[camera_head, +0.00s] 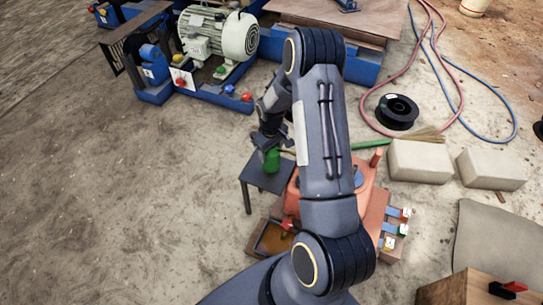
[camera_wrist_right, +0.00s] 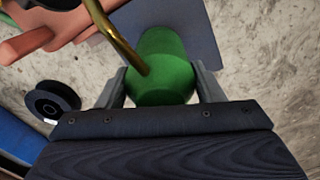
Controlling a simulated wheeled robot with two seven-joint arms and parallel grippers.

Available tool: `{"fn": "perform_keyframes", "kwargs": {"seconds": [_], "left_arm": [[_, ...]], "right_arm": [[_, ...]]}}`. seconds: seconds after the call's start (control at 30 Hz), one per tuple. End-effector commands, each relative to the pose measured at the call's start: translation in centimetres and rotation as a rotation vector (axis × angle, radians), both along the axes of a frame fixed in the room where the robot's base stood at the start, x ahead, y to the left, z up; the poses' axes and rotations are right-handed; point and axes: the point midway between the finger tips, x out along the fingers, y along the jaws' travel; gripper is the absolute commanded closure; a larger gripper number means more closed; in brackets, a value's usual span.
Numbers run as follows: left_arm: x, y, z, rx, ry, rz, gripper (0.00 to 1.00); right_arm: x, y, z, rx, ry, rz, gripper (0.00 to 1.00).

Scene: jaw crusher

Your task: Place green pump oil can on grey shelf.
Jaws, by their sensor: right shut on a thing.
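The green pump oil can (camera_head: 272,160) is at the small grey shelf (camera_head: 256,179) in the head view, near its back edge. My right gripper (camera_head: 268,142) comes down on the can from above. In the right wrist view the green can (camera_wrist_right: 165,62) sits between the two fingers of my right gripper (camera_wrist_right: 160,88), which is shut on it. A brass-coloured spout crosses in front of the can. The grey shelf (camera_wrist_right: 192,28) shows behind the can; I cannot tell whether the can's base touches it. My left gripper is not in view.
An orange-red machine (camera_head: 372,205) stands right of the shelf, partly hidden by my arm. A brown tray (camera_head: 272,240) lies in front. A green-and-white motor (camera_head: 222,35) on a blue base is at the back. A black spool (camera_head: 397,111) and pale blocks (camera_head: 420,161) lie right. Floor at left is clear.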

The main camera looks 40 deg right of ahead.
Motion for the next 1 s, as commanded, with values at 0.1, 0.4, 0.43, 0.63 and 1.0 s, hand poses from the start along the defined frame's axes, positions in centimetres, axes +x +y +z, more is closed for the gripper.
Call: {"fn": "perform_keyframes", "kwargs": {"seconds": [0.1, 0.4, 0.43, 0.63, 1.0], "left_arm": [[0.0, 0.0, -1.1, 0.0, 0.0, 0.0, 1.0], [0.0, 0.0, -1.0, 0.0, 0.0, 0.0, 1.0], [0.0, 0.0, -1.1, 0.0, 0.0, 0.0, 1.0], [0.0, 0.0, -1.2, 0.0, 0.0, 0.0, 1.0], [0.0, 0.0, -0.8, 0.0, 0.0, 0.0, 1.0]], "right_arm": [[-0.2, 0.0, -2.3, 0.001, 0.005, -0.001, 0.72], [-0.1, 0.0, -2.3, 0.0, 0.002, -0.001, 0.72], [-0.2, 0.0, -2.4, 0.0, 0.002, -0.001, 0.72], [-0.2, 0.0, -2.6, 0.0, 0.003, -0.001, 0.22], [-0.2, 0.0, -2.1, 0.0, 0.003, -0.001, 0.17]]}}
